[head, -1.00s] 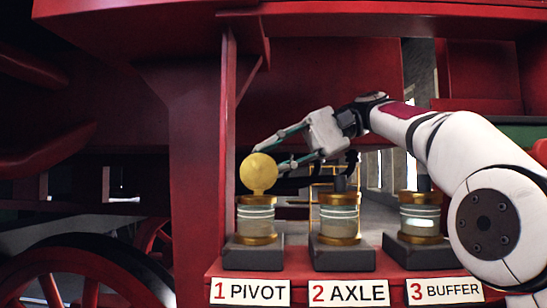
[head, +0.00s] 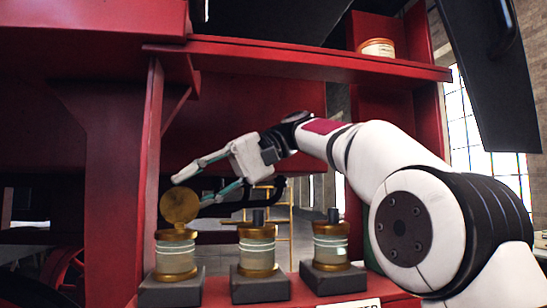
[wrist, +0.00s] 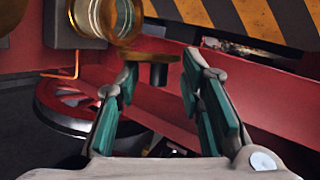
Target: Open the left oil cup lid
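The left oil cup (head: 177,252) is a glass cylinder with brass bands on a dark block. Its round brass lid (head: 180,205) stands upright above the rim, so it looks open. My gripper (head: 190,189) is at the lid's upper right in the head view, its upper fingertip just above the lid's top edge. In the wrist view the two fingers (wrist: 160,62) are spread, with nothing clasped. A brass disc on a short stem, seemingly the lid (wrist: 150,57), shows edge-on in the gap. The cup's glass (wrist: 124,18) is at the top. Contact cannot be told.
The middle cup (head: 257,250) and right cup (head: 333,245) stand to the right with dark posts on top. A red post (head: 150,190) rises just left of the left cup. A red shelf (head: 300,58) carrying a tin (head: 377,47) runs above my arm.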

